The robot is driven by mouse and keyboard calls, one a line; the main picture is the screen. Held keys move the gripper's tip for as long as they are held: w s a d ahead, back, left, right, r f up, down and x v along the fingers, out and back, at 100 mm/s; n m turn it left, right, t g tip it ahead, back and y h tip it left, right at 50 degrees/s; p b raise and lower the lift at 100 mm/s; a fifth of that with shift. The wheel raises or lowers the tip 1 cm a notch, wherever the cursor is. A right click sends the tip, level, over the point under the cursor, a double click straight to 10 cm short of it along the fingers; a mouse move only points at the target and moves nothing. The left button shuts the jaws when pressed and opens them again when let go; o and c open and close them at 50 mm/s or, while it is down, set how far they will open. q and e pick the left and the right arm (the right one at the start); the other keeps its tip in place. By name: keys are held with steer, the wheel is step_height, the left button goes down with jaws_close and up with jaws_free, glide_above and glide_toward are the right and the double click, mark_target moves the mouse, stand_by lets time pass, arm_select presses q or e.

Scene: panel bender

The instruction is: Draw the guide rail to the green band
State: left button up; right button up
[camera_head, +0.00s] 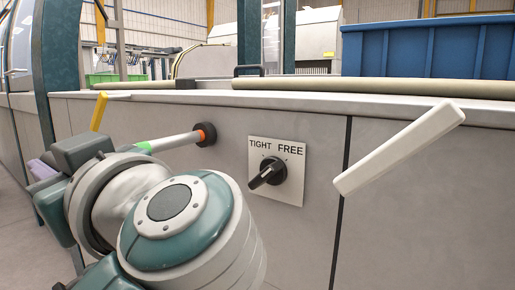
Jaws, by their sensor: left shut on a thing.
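The guide rail (176,141) is a light grey rod that sticks out to the left from a dark round socket with an orange ring (208,133) in the grey machine front. A green band (144,147) shows on the rod, just right of my gripper and clear of the socket. My left gripper (82,151) is shut around the outer part of the rail. A purple piece (42,169), in line with the rod, shows beyond the gripper. My wrist hides part of the grip. My right gripper is not in view.
A black knob (267,174) sits on a plate marked TIGHT and FREE, right of the socket. A white lever (400,148) juts out at the right, and a yellow lever (98,111) at the left. A blue crate (425,52) stands behind the machine top.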

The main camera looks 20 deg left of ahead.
arm_select(q)
jaws_close()
stand_by(0.9)
